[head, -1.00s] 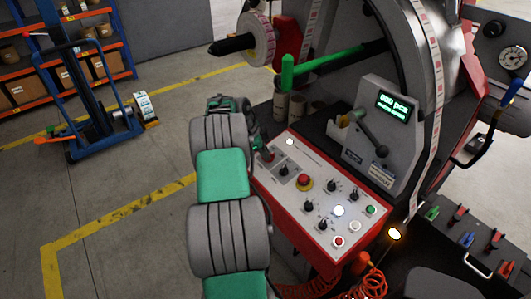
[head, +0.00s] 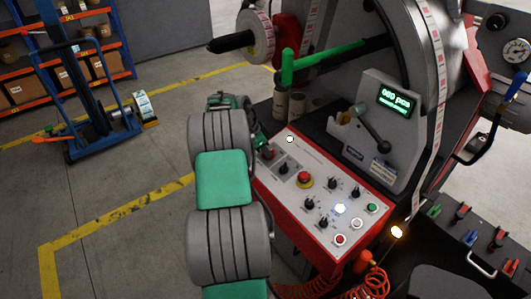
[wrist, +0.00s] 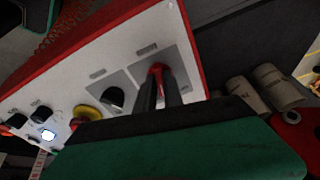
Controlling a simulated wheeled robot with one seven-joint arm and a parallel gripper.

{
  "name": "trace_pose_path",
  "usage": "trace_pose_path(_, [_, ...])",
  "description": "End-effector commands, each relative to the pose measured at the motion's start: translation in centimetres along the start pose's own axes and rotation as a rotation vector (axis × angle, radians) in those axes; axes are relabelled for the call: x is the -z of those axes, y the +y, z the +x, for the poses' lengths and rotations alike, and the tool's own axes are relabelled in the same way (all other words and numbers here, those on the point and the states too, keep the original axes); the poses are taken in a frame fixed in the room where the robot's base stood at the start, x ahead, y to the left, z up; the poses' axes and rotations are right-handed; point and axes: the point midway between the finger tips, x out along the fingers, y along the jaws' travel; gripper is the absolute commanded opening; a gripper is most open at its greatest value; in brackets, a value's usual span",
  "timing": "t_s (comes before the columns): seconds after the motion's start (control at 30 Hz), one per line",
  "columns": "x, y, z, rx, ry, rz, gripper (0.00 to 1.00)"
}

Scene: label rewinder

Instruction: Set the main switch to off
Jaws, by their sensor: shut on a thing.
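The main switch, a red rotary knob (wrist: 157,69), sits on a grey square plate at the end of the white control panel in the wrist view. My gripper (wrist: 160,88) has its two dark fingers around the knob, one on each side, shut on it. The fingers hide part of the knob, and I cannot tell its exact position. In the head view, my gripper (head: 265,150) is at the panel's upper left corner, mostly behind my own arm, and the switch is largely hidden there.
The red-edged control panel (head: 318,170) also carries a black selector (wrist: 112,98) close beside the switch, a red emergency stop (head: 304,178), several black knobs and lit buttons. Cardboard cores (wrist: 275,85) stand near the gripper. The counter display (head: 396,101) is lit green.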

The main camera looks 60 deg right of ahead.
Motion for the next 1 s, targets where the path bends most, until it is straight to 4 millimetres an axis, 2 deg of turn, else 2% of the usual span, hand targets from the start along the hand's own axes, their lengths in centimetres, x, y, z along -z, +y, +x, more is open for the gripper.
trace_pose_path(0.6, [0.07, 0.47, 0.1, 0.082, -0.001, -0.54, 0.0])
trace_pose_path(1.0, [0.14, 0.61, 0.11, 0.107, -0.004, -0.713, 0.0])
